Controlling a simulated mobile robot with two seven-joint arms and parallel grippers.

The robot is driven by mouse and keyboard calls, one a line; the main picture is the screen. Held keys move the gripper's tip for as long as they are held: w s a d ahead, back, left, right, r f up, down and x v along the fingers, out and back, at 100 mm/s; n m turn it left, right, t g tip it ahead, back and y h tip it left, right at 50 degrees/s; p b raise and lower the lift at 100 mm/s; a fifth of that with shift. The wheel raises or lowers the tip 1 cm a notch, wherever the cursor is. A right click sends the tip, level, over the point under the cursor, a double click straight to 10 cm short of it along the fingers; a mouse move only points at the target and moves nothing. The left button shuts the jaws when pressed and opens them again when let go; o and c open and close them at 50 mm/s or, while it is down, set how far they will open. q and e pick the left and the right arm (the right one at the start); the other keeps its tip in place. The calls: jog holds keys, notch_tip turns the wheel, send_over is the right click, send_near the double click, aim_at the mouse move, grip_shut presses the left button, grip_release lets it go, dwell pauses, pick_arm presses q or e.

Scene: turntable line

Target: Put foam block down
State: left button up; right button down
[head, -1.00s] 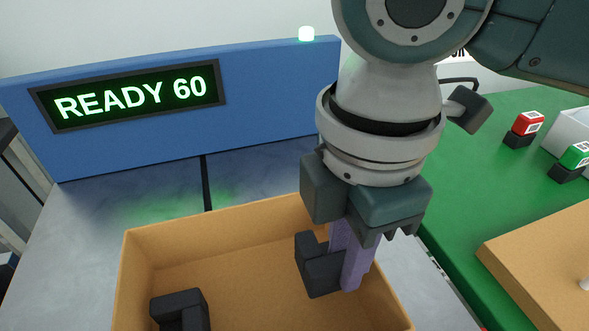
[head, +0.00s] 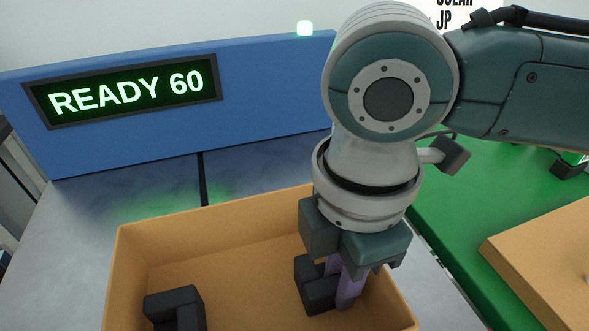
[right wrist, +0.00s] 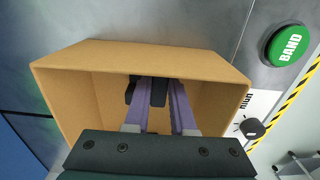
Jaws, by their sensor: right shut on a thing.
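The foam block (head: 316,287) is a dark, notched piece inside the open cardboard box. My right gripper (head: 338,296) has purple fingers and is shut on it, near the box's right side. In the right wrist view the dark block (right wrist: 157,93) shows between the two purple fingers, over the box opening. Whether its underside touches the box floor is hidden. A second dark notched block (head: 174,309) sits in the box at the front left. My left gripper is not in view.
The cardboard box (head: 135,262) stands on a grey metal surface (head: 75,240). A blue panel with a READY 60 display (head: 128,92) stands behind. A green surface (head: 475,205) with another cardboard box (head: 545,255) lies right. A green BAND button (right wrist: 287,45) is beside the box.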

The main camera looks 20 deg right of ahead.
jog(key=c, duration=0.8)
grip_release()
jog(key=shift+o, duration=0.2)
pick_arm(q)
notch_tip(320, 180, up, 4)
jog(key=p, duration=0.3)
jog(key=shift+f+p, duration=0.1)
jog(key=shift+p, duration=0.3)
pick_arm(e)
notch_tip(320, 180, up, 13)
jog(key=shift+r, duration=0.15)
